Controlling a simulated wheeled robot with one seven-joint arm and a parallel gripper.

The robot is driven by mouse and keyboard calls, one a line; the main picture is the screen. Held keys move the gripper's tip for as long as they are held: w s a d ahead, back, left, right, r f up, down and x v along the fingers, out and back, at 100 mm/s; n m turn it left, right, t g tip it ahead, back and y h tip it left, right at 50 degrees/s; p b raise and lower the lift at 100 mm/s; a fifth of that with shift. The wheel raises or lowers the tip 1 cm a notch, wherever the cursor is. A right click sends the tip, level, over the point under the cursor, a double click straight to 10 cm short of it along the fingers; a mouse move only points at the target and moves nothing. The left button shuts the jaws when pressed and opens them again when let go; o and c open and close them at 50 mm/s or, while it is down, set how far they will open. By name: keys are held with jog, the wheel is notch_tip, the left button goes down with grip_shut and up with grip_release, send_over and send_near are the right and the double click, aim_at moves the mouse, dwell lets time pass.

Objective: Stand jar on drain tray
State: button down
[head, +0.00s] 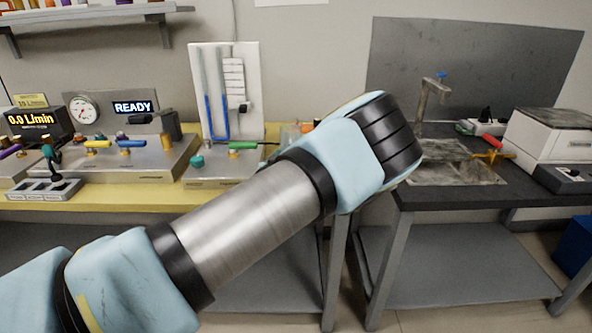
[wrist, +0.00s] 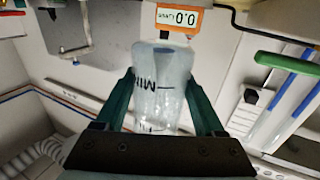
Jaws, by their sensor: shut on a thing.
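In the wrist view my gripper (wrist: 160,80) has its two dark green fingers shut on a translucent, pale jar (wrist: 165,98). The jar has black lettering and a line mark on its wall, and I see no contents clearly. In the head view my own arm hides the gripper and jar. A mottled grey sink area (head: 455,178) with a tap (head: 432,103) is on the dark bench at right; whether a drain tray lies there I cannot tell.
The yellow bench (head: 180,200) at left carries a READY panel (head: 132,107) and a blue-tube manometer board (head: 225,90). A white boxy instrument (head: 550,140) stands right of the sink. A small orange display (wrist: 178,19) reads 0.0 beyond the jar. A gap separates the benches.

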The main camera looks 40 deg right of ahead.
jog(key=shift+f+p, duration=0.5)
jog(key=shift+f, duration=2.4)
jog(key=shift+f, duration=0.15)
